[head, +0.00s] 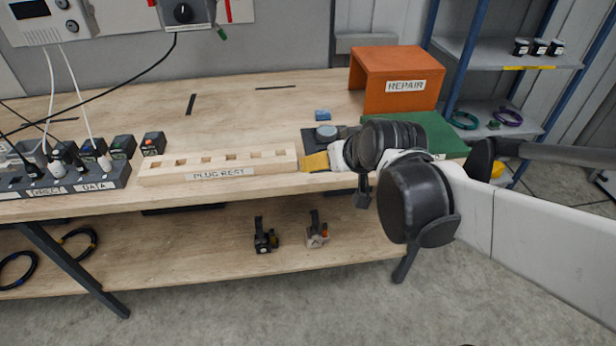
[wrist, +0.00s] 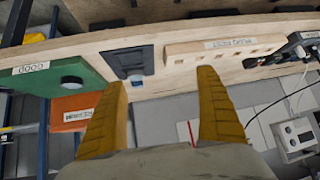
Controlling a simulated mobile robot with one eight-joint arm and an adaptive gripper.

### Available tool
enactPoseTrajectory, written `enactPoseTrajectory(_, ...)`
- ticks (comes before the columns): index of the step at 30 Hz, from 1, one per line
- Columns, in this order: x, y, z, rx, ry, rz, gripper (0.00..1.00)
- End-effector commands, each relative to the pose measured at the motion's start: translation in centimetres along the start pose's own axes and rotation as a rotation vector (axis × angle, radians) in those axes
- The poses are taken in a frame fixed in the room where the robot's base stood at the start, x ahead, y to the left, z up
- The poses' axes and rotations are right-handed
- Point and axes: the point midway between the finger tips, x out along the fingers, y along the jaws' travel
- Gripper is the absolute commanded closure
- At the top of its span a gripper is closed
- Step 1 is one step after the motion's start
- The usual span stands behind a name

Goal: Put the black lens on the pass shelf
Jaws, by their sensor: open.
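My gripper (wrist: 163,78) is open and empty, its two yellow fingers spread in the wrist view. In the head view one yellow fingertip (head: 315,162) shows over the front edge of the workbench, beside a dark pad (head: 312,140). A round grey-blue disc (head: 326,131) lies on that pad. The pad also shows in the wrist view (wrist: 121,50), ahead of the fingers. Several small black cylinders (head: 539,47) stand on the upper shelf (head: 480,52) of the rack at upper right. I cannot tell which thing is the black lens, nor read a pass label on the shelf.
A green board (head: 405,124), labelled GOOD in the wrist view, carries a round grey piece (wrist: 72,85). An orange REPAIR box (head: 395,80) stands behind it. A PLUG REST block (head: 220,166) and power strip (head: 75,181) line the bench front. The bench's back middle is mostly clear.

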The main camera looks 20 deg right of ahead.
Motion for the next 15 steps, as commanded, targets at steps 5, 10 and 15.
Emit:
enactPoseTrajectory(5, -5.3, -4.5, 5.6, -0.056, -0.118, -0.023, 0.16)
enactPoseTrajectory(10, -7.7, -5.6, 8.8, -0.081, -0.174, -0.019, 0.16)
enactPoseTrajectory(15, -8.3, -5.6, 9.5, -0.086, -0.188, -0.014, 0.16)
